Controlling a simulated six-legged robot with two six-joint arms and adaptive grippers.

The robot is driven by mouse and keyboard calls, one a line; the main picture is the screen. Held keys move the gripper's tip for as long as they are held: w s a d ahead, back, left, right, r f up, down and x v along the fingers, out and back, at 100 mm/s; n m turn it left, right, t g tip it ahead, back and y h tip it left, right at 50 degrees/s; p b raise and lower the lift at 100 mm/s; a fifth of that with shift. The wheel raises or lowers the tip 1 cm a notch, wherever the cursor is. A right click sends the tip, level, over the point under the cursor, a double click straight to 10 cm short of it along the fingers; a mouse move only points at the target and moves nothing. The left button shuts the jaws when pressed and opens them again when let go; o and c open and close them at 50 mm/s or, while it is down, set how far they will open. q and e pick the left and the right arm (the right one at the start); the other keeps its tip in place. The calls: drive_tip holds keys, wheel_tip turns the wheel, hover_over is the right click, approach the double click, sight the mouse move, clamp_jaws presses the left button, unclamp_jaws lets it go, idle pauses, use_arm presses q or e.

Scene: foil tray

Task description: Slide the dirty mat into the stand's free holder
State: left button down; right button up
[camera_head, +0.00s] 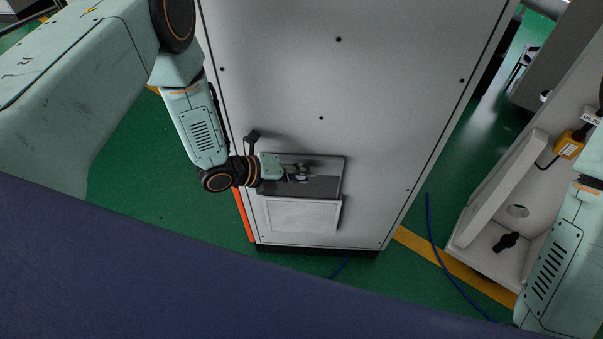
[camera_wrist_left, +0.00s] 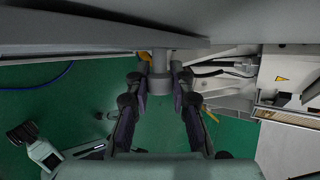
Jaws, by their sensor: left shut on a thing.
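My left gripper (camera_head: 298,176) is at the lower front of a tall white cabinet (camera_head: 340,90), in front of a dark grey rectangular panel (camera_head: 322,187). In the left wrist view, its fingers (camera_wrist_left: 160,95) are shut around a short grey knob (camera_wrist_left: 160,73) below a broad grey surface (camera_wrist_left: 100,42). Whether the grey panel is the dirty mat I cannot tell. A pale framed rectangle (camera_head: 302,216) sits directly below it. I cannot make out the stand or its free holder with certainty. Part of my right arm shows at the right edge, but its gripper does not.
A white open housing (camera_head: 495,215) with a round hole and a black knob (camera_head: 506,241) stands at the right. An orange-yellow device (camera_head: 569,146) is above it. A blue cable (camera_head: 445,265) lies on the green floor (camera_head: 140,185). A dark blue surface (camera_head: 200,280) covers the bottom left.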

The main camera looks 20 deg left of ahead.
use_arm(q)
wheel_tip(320, 180, up, 12)
drive_tip(key=p, duration=1)
drive_tip(key=shift+f, duration=0.1)
idle(0.4)
drive_tip(key=s+d+p, duration=0.2)
drive_tip(key=s+p, duration=0.1)
drive_tip(key=s, duration=0.6)
drive_tip(key=shift+s+d+p, duration=0.15)
drive_tip(key=shift+s+p, duration=0.25)
idle(0.3)
